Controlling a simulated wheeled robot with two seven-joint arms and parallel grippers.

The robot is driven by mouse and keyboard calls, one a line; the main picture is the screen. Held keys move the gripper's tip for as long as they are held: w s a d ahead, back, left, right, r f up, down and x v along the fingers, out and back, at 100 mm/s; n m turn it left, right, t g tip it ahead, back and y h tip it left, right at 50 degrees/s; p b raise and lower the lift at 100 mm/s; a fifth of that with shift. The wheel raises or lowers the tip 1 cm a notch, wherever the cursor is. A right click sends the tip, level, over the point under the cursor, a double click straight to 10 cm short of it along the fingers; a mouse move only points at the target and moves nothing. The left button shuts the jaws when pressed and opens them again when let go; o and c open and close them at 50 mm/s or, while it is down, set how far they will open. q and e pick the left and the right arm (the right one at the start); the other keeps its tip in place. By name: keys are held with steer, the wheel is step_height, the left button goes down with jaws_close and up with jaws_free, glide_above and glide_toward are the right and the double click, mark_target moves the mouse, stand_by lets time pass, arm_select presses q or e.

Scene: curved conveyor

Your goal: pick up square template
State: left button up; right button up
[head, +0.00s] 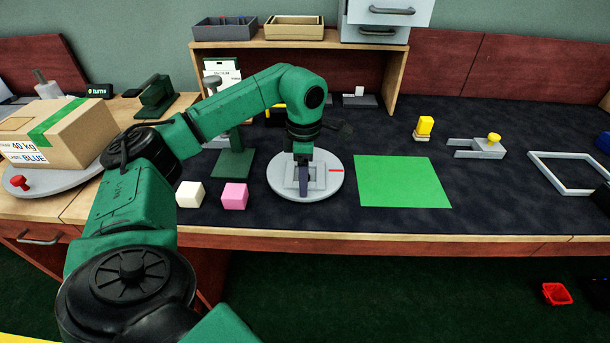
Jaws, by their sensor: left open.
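A small grey square piece (318,180), which looks like the square template, lies on a round white disc (278,186) on the dark mat. A red line shows on the disc to its right. My left gripper (303,188) points down right over the square piece, with its jaws open. The gripper hides part of the piece, and I cannot tell whether the fingers touch it. A larger grey square frame (545,163) lies flat at the far right of the mat. My right gripper is not in view.
A green sheet (402,181) lies right of the disc. White (190,194) and pink (234,196) cubes stand left of it, before a green stand (235,163). A cardboard box (60,132) stands far left. A yellow-topped stamp (424,128) and a grey yellow-knobbed tool (487,147) stand right.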

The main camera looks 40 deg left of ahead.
arm_select(q)
steer(key=shift+r, duration=0.1)
jaws_close()
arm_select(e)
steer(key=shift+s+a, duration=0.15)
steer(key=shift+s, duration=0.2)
arm_select(q)
step_height(320, 180, up, 8)
steer(key=shift+w+r+p, duration=0.1)
steer(key=shift+p, duration=0.6)
step_height(320, 180, up, 12)
steer(key=p, duration=0.8)
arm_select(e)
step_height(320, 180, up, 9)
